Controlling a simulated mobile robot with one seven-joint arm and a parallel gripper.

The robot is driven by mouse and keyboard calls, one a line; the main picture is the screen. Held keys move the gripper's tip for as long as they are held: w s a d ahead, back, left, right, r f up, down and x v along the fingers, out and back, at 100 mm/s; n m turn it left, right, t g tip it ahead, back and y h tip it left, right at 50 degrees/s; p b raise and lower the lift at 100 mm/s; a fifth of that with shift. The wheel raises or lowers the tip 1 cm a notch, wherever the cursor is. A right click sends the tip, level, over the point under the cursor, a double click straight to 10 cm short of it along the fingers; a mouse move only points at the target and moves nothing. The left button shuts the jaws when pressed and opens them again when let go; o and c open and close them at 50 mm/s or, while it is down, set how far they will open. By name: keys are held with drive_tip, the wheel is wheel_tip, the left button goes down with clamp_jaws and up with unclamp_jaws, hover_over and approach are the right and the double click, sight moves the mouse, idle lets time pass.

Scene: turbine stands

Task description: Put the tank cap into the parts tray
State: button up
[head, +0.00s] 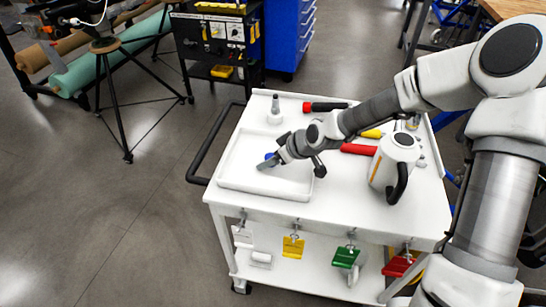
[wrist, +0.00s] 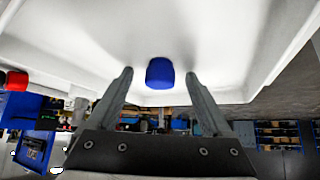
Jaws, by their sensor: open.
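The tank cap is a small blue cylinder (head: 270,156), partly hidden by my gripper in the head view. In the wrist view the blue cap (wrist: 159,72) shows between my two fingertips, with clear gaps on both sides. The parts tray (head: 238,168) is a shallow white tray on the left part of the cart top, and its white inside (wrist: 215,45) fills the upper wrist view. My gripper (head: 268,163) is open, low over the tray, with its fingers either side of the cap. I cannot tell whether the cap touches the tray floor.
A white and orange jug (head: 393,165) with a black handle stands right of the tray. Red-handled tools (head: 358,149) and a black-and-red tool (head: 325,107) lie behind. A small grey-topped bottle (head: 275,110) stands at the back left. The tray's left part is clear.

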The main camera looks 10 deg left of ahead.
drive_tip(key=shift+s+d+r+p, duration=0.15)
drive_tip(key=shift+d+r+p, duration=0.15)
drive_tip(key=shift+r+p, duration=0.3)
drive_tip(key=p+v, duration=0.5)
drive_tip(key=shift+s+d+r, duration=0.15)
drive_tip(key=shift+d+r, duration=0.1)
idle(0.3)
